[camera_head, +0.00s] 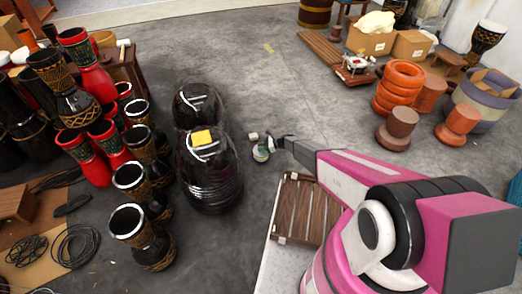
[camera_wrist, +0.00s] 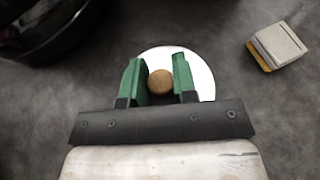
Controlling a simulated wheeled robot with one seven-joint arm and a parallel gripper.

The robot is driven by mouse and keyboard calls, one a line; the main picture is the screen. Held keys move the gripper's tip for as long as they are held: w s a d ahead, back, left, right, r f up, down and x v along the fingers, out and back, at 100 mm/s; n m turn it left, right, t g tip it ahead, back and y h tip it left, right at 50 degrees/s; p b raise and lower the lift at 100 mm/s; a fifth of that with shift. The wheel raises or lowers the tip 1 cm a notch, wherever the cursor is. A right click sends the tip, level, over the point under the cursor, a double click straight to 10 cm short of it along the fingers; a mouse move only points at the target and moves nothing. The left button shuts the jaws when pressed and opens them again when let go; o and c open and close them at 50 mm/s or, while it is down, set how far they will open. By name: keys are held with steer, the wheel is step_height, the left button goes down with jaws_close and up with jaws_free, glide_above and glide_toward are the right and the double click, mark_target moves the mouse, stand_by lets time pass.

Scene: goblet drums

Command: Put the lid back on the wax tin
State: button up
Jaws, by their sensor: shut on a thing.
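In the wrist view, a round white lid (camera_wrist: 204,82) with a brown ball-shaped knob (camera_wrist: 160,84) shows under my gripper (camera_wrist: 158,66). The green fingers are shut on the knob, one on each side. In the head view, my gripper (camera_head: 268,146) is at the end of my pink arm, with the pale round lid (camera_head: 261,156) at its tip. I cannot make out the wax tin; whether it is beneath the lid is hidden. The lid's height above the floor cannot be told.
A small pale block with a yellow underside (camera_wrist: 277,45) lies close by; it also shows in the head view (camera_head: 253,136). Glossy black drums (camera_head: 211,178) stand just left, one with a yellow block on top. A slatted wooden pallet (camera_head: 303,211) is near below. Floor behind is clear.

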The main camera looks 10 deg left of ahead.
steer(key=shift+f, duration=0.85)
steer(key=shift+f, duration=0.4)
steer(key=o, duration=0.9)
